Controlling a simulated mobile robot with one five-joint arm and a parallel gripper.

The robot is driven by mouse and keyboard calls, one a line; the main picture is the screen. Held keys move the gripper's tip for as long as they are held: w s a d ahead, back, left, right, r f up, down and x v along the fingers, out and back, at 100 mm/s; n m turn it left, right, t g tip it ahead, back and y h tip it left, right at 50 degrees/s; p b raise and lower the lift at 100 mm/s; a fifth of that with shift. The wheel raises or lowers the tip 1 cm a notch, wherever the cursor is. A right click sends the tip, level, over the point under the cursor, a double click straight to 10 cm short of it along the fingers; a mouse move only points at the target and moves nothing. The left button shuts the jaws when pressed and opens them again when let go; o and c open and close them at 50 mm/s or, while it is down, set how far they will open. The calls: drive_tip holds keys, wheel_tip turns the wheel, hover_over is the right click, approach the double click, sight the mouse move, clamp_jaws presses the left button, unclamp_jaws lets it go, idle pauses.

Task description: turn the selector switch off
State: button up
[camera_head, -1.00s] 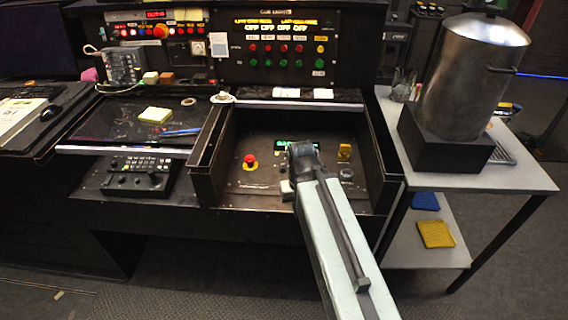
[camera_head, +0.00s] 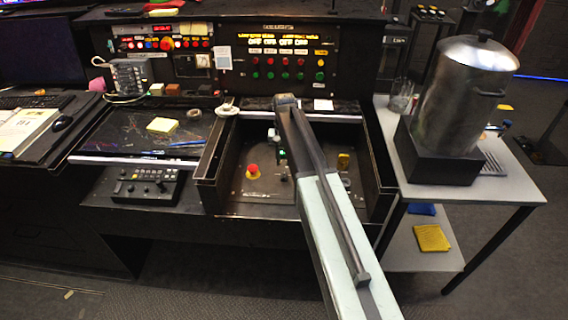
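The recessed dark control box (camera_head: 208,170) holds a red mushroom button on a yellow base (camera_head: 253,171), a small yellow piece (camera_head: 343,161) and a dark round knob (camera_head: 345,179). I cannot tell for certain which control is the selector switch; it may be one of these or be hidden behind my arm. My arm reaches over the box from the lower right, its far end near the box's back edge. Small pale parts, possibly of my gripper (camera_head: 273,135), show left of the arm's end. The fingers are not clear. A small green light (camera_head: 282,153) shows beside the arm.
Side walls bound the box left and right. An upright panel of coloured buttons (camera_head: 280,65) stands behind it. A black keypad unit (camera_head: 146,187) lies left. A metal pot (camera_head: 465,95) stands on the side table (camera_head: 510,190) at right.

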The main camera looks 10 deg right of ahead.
sight(284, 176)
drive_tip(key=shift+s+r, duration=0.2)
drive_tip(key=shift+r, duration=0.55)
wheel_tip(284, 176, down, 8)
drive_tip(key=b, duration=0.8)
drive_tip(key=shift+f, duration=0.2)
drive_tip(key=shift+r, duration=0.1)
clamp_jaws()
